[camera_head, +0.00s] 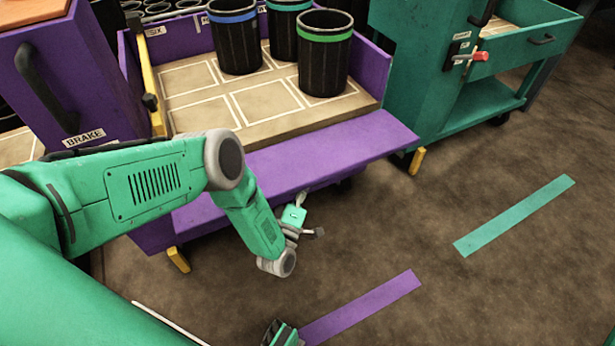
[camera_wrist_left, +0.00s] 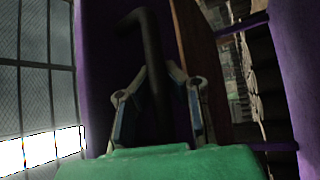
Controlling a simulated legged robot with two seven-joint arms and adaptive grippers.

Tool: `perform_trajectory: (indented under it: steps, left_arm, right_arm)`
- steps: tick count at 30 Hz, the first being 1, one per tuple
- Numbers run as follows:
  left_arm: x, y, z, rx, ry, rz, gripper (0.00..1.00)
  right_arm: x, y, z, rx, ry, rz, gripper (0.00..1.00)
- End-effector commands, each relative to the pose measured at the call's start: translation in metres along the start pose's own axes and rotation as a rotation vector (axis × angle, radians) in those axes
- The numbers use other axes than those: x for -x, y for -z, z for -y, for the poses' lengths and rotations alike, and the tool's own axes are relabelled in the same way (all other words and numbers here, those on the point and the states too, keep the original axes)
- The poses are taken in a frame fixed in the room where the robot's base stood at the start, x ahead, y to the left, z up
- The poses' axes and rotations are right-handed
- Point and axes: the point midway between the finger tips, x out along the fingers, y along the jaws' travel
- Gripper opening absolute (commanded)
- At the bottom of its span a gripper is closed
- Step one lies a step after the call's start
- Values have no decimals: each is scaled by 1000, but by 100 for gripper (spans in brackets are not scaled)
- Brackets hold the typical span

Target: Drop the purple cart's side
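The purple cart's (camera_head: 345,50) front side (camera_head: 335,145) is folded outward and down, sloping out over the floor, with its deck exposed. My left gripper (camera_head: 299,207) is below the outer edge of this side, and its fingertips are mostly hidden. In the left wrist view the left fingers (camera_wrist_left: 158,85) stand on both sides of a black bent handle (camera_wrist_left: 151,50), with purple panels around it. I cannot tell whether they press on it. My right gripper (camera_head: 281,333) shows only partly at the bottom edge of the head view.
Black bins with blue (camera_head: 233,35), teal (camera_head: 290,30) and green (camera_head: 324,55) bands stand on the deck. A purple end panel with a black handle (camera_head: 45,90) is at the left. A green cart (camera_head: 420,70) stands right. The floor between the purple and teal strips is clear.

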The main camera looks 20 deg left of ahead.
Motion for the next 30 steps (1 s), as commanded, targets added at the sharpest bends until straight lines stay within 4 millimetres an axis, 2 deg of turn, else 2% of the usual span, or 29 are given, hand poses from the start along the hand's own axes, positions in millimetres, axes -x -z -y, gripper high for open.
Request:
perform_trajectory:
  steps: [1,9,22,24,25,30]
  left_arm:
    - [11,-13,5,1,3,28,0]
    - [8,-15,14,-37,-32,32,0]
    - [7,-15,15,-40,-36,33,0]
    - [7,-14,15,-40,-37,31,29]
    - [7,-14,15,-41,-37,30,34]
    - [4,-10,14,-42,-43,22,34]
  right_arm:
    - [-2,0,0,0,0,0,40]
    - [-4,0,0,0,0,0,40]
    - [-4,0,0,0,0,0,40]
    - [-4,0,0,0,0,0,40]
    - [-4,0,0,0,0,0,40]
    - [-4,0,0,-1,0,0,40]
